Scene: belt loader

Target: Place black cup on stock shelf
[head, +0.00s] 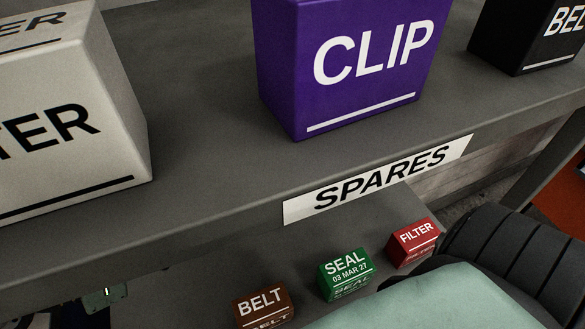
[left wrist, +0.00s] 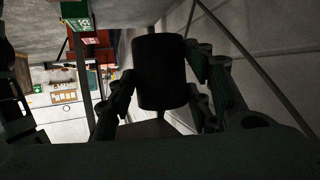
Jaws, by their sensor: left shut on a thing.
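The black cup (left wrist: 160,85) is a dark cylinder in the middle of the left wrist view. My left gripper (left wrist: 162,70) is shut on it, with a finger on each side. The cup and this gripper do not show in the head view. My right gripper is in neither view. A grey shelf (head: 215,160) with a white SPARES sign (head: 378,180) crosses the head view. No sign reading stock is visible, so I cannot tell which shelf is the stock shelf.
The upper shelf holds a white FILTER box (head: 60,120), a purple CLIP box (head: 350,60) and a black BELT box (head: 525,35), with gaps between them. Below are a brown BELT box (head: 263,303), a green SEAL box (head: 345,272) and a red FILTER box (head: 412,241).

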